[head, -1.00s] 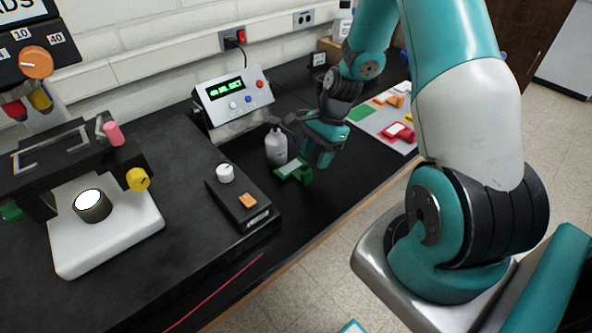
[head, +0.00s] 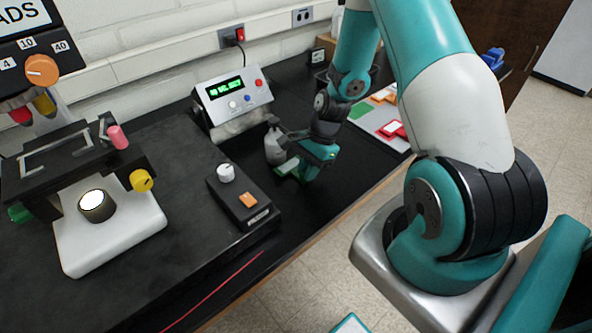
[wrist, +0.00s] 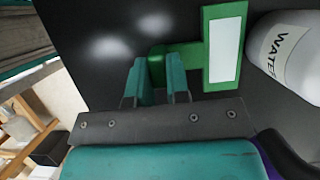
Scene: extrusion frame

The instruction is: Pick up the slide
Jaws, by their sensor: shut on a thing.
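The slide (wrist: 223,48) is a green frame with a pale window and a short green handle. In the wrist view it lies on the black bench top, and its handle sits between the two teal fingers. My gripper (wrist: 158,85) is shut on this handle. In the head view my gripper (head: 312,172) is low over the bench and hides much of the slide (head: 285,168). I cannot tell whether the slide is touching the bench or just above it.
A white water bottle (wrist: 290,52) stands close beside the slide; it also shows in the head view (head: 274,147). A black control box (head: 240,197) and the microscope stage (head: 110,230) are to the left. A tray with coloured slides (head: 376,118) lies behind right.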

